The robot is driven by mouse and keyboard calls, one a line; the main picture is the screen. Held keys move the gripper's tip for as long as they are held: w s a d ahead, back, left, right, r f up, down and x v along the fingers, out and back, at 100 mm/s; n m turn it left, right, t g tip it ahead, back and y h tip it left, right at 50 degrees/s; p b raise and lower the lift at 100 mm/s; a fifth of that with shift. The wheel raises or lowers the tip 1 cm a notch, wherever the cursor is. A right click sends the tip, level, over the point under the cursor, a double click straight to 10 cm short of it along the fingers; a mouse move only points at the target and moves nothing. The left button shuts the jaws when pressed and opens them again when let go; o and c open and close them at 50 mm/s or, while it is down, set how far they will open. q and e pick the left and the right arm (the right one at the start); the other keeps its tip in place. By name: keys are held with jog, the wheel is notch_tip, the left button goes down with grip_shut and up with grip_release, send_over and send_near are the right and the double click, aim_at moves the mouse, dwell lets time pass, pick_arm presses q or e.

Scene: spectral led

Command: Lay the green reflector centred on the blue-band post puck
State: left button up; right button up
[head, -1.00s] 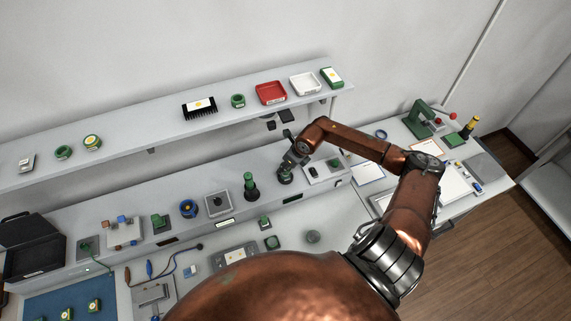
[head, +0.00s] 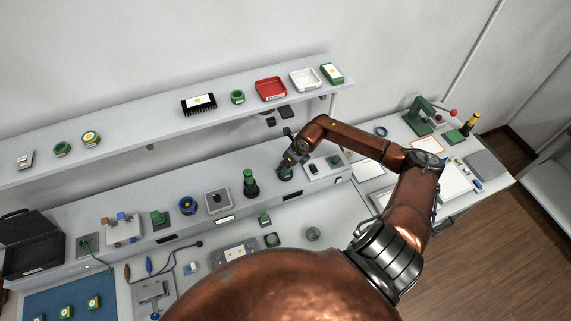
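My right gripper (head: 290,160) points down over the raised ledge of the bench, just above a small dark green round piece (head: 285,175). At this size I cannot tell whether the fingers are open or shut, touching the piece or apart from it. I cannot tell whether this piece is the green reflector. My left gripper is not in view.
A dark green post (head: 250,183) stands just left of the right gripper, with a grey square plate (head: 218,200) beyond it. The upper shelf (head: 150,127) holds a red tray (head: 271,89), a white tray (head: 304,79) and green rings. My copper-coloured body hides the bench's front middle.

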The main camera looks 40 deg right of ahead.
jog(key=shift+f, duration=0.3)
jog(key=o, duration=1)
jog(key=v, duration=1.2)
jog(key=shift+s, duration=0.15)
